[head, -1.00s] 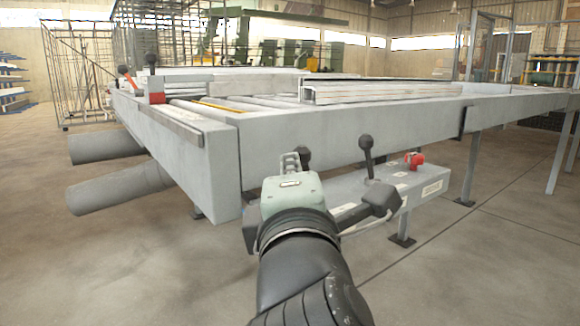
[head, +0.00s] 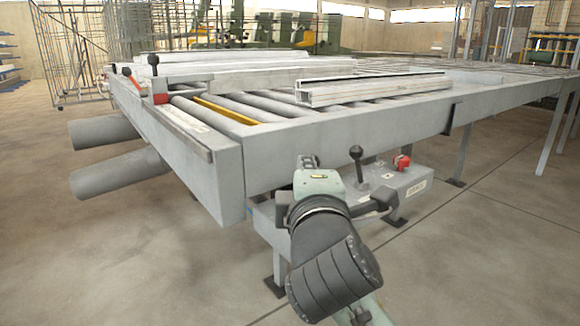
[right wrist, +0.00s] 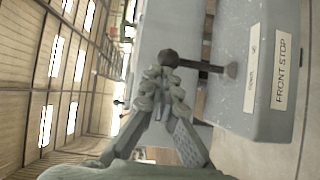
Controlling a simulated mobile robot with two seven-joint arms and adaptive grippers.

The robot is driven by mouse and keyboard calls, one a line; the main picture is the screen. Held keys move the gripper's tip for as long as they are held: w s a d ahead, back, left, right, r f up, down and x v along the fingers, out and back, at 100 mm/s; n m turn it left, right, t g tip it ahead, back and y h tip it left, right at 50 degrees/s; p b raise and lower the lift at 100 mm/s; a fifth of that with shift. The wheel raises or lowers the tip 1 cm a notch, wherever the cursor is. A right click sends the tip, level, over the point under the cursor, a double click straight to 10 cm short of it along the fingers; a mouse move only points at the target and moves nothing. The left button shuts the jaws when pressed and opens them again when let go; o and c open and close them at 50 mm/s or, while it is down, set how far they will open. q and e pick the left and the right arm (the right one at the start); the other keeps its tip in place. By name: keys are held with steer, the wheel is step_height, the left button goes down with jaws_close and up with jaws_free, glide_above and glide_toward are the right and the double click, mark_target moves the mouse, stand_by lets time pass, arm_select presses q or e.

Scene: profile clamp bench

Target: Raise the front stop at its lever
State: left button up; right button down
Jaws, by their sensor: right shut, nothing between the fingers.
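In the right wrist view a lever with a black ball knob (right wrist: 168,58) sticks out from a grey box. A label reading FRONT STOP (right wrist: 283,68) is on that box. My right gripper (right wrist: 162,84) is shut and empty, its fingertips right at the knob and overlapping it in the picture; I cannot tell whether they touch. In the head view my right gripper (head: 308,163) is in front of the left part of the control box (head: 408,183), below the table's edge, and that lever is hidden behind it. My left gripper is not in view.
A second black-knobbed lever (head: 357,153) and a red button (head: 402,162) stand on the box to the right of my gripper. Above is the roller table's grey frame (head: 330,143), with a yellow bar (head: 225,110) between rollers and a white profile (head: 370,88) on top.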

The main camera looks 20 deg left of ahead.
steer(key=shift+w+d+p, duration=0.25)
steer(key=shift+w+p, duration=0.05)
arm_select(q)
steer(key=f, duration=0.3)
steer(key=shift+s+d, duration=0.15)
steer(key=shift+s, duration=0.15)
arm_select(e)
steer(key=shift+s, duration=0.1)
steer(key=v, duration=1.2)
steer(key=shift+r, duration=0.15)
